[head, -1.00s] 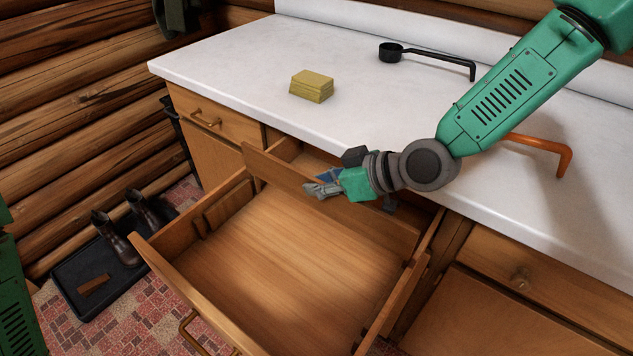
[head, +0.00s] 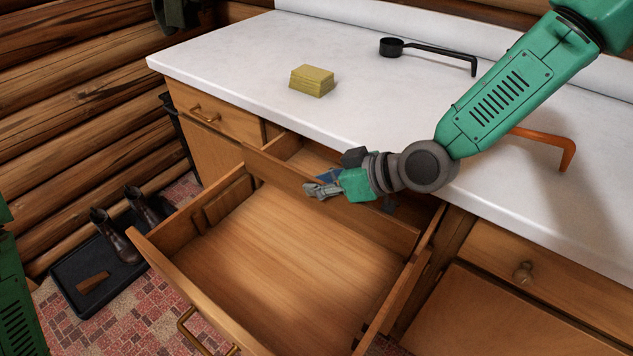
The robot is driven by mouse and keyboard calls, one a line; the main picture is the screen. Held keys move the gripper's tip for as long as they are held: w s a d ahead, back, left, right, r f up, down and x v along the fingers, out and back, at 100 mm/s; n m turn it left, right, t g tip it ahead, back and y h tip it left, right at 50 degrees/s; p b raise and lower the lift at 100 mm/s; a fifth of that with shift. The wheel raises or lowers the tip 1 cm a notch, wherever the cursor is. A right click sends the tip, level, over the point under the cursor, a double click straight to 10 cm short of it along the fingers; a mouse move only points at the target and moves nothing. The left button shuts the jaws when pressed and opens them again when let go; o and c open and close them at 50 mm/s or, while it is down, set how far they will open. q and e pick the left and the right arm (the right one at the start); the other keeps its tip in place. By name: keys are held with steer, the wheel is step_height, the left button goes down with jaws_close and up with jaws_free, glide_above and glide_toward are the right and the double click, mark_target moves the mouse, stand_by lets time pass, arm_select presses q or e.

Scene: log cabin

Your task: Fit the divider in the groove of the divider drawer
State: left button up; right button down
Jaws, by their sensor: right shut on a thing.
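The divider (head: 278,172) is a long wooden board. It stands on edge across the back part of the open divider drawer (head: 290,265), running side to side. My right gripper (head: 322,188) is shut on the divider's upper edge, near its middle. The divider's left end is close to the drawer's left wall and its right end is close to the right wall. I cannot tell whether its ends sit in the grooves. Short raised wooden strips show on the inside of the left wall. My left gripper is out of view.
The white counter (head: 230,75) overhangs the drawer's back. On it are a yellow sponge-like block (head: 312,81), a black ladle-like tool (head: 430,54) and an orange bent bar (head: 560,148). Boots (head: 118,238) stand on a black tray (head: 75,272) at left. The drawer's front part is empty.

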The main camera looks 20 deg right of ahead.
steer(key=shift+f, duration=0.25)
steer(key=c, duration=1.5)
jaws_free()
steer(key=shift+c, duration=0.2)
steer(key=shift+s+d+r, duration=0.2)
steer(key=shift+d, duration=0.1)
steer(key=v, duration=1.1)
steer(key=shift+d, duration=0.1)
